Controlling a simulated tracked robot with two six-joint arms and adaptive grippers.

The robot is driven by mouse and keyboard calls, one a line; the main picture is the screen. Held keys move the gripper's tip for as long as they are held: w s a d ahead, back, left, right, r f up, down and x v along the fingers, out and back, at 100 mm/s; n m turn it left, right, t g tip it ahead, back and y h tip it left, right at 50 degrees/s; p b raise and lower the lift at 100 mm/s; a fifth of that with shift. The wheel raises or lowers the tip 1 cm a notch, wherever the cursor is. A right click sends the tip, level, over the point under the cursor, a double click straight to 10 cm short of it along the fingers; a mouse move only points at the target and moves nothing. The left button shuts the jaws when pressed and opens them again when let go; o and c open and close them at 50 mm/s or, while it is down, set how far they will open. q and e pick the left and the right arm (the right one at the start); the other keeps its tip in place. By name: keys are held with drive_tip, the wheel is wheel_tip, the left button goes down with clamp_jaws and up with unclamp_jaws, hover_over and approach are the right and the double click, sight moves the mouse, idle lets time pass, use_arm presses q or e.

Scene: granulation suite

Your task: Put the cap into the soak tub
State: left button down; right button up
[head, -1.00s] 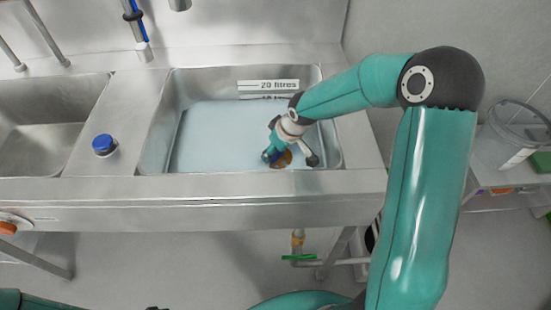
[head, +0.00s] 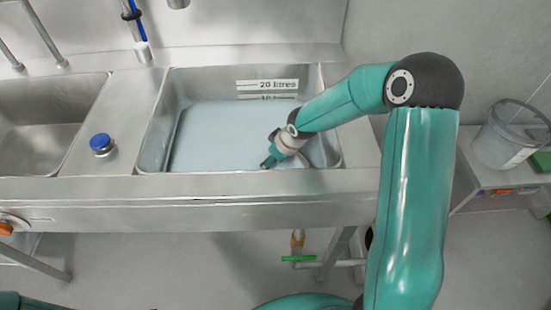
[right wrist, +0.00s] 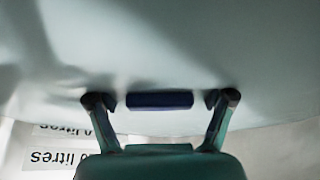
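The soak tub (head: 155,130) is the right-hand steel basin, holding pale blue water, with litre marks on its back wall. My right gripper (head: 268,163) reaches down into its front right part. In the right wrist view the gripper (right wrist: 160,100) has its two fingers spread. A dark blue bar (right wrist: 160,100), perhaps the cap seen edge-on, lies between the fingertips with a narrow gap on each side. Whether it touches the water cannot be told. Another blue-topped round piece (head: 101,143) stands on the steel ledge left of the tub. My left gripper is out of view.
An empty basin (head: 40,130) lies to the left. Taps and a blue-striped spout (head: 140,25) stand along the back. A clear bucket (head: 510,135) stands on a side table at right. The tub's left half is clear.

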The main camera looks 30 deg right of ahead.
drive_tip(key=shift+r, duration=0.2)
drive_tip(key=p+v, duration=0.1)
drive_tip(key=v, duration=1)
drive_tip(key=shift+s+r+p, duration=0.3)
drive_tip(key=shift+p, duration=0.05)
